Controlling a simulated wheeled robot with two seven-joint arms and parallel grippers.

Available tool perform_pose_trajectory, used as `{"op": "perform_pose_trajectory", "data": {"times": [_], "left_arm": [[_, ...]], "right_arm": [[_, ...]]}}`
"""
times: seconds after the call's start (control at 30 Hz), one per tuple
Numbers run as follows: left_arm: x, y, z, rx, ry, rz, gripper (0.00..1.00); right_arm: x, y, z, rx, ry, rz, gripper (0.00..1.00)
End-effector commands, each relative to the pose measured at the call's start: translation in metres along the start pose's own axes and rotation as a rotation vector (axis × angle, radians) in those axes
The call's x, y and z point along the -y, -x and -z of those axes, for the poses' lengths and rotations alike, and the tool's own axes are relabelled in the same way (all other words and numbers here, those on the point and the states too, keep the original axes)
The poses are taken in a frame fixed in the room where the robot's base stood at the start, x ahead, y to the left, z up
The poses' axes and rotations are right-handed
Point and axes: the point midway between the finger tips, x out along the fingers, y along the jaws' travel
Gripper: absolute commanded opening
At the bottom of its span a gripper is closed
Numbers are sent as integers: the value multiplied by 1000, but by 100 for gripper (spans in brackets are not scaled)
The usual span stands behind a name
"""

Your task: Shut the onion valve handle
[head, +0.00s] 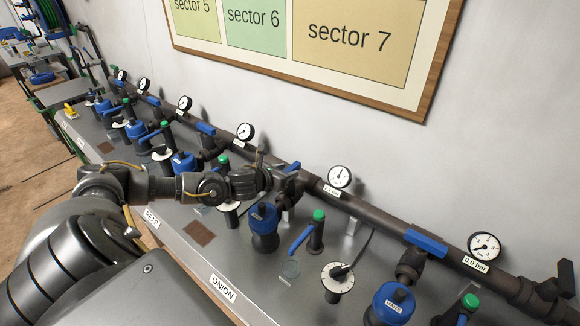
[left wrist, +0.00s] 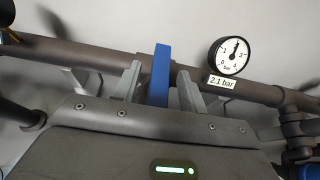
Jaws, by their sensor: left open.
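The blue onion valve handle (head: 292,167) is on the dark pipe in the head view, in line with the ONION label (head: 222,287). The gripper partly hides it. In the left wrist view the blue handle (left wrist: 160,75) stands across the pipe, between my two fingers, with a gap on each side. My left gripper (head: 288,180) is open around it; its fingers also show in the left wrist view (left wrist: 159,87). The gauge (left wrist: 229,56) to its right is labelled 2.1 bar. My right gripper is out of view.
A blue-capped filter (head: 263,228), a green-topped post (head: 317,230) and a white dial (head: 338,278) stand below the arm. Another blue handle (head: 425,242) and a 0.0 bar gauge (head: 484,246) lie to the right. The wall is close behind the pipe.

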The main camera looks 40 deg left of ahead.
Motion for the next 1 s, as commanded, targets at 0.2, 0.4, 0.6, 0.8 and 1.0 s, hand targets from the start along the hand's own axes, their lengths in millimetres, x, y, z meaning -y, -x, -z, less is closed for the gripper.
{"op": "perform_pose_trajectory", "data": {"times": [0.2,0.4,0.6,0.8,1.0], "left_arm": [[1,-19,-1,0,1,0,42],[0,-22,0,0,0,1,42],[1,-22,0,0,0,1,30],[1,-21,0,0,0,1,4],[1,-22,1,0,-3,6,0]], "right_arm": [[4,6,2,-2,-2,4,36],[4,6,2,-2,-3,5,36],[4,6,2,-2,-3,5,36],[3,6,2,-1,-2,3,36],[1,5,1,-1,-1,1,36]]}}
